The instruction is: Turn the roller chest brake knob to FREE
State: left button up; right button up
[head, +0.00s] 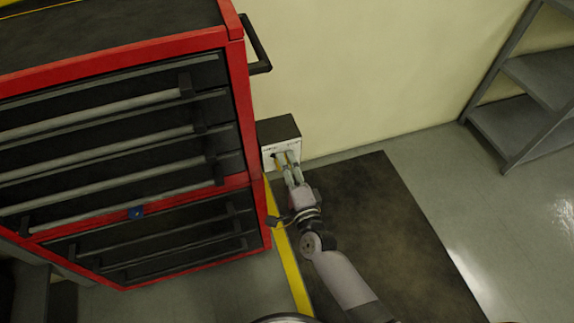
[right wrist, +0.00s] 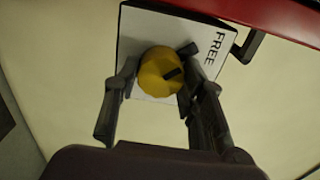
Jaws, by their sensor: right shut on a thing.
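The brake knob (right wrist: 158,64) is yellow and round, with a dark mark on its right part in the right wrist view. It sits on a white panel (right wrist: 136,35) lettered FREE on the right side. In the head view the panel is the front of a dark-topped box (head: 280,130) beside the red roller chest (head: 240,110). My right gripper (head: 286,160) reaches the panel. In the right wrist view its fingers (right wrist: 157,82) are on both sides of the knob, shut on it. They hide part of the knob's edge. My left gripper is not in view.
The chest has a black side handle (head: 262,62) above the box. A pale wall (head: 370,70) stands behind. A dark mat (head: 385,220) and a yellow floor line (head: 290,265) lie below. A grey shelf (head: 530,90) stands at right.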

dwell(0.6)
jog(key=o, duration=1.2)
jog(key=shift+c, duration=0.2)
jog(key=v, duration=1.2)
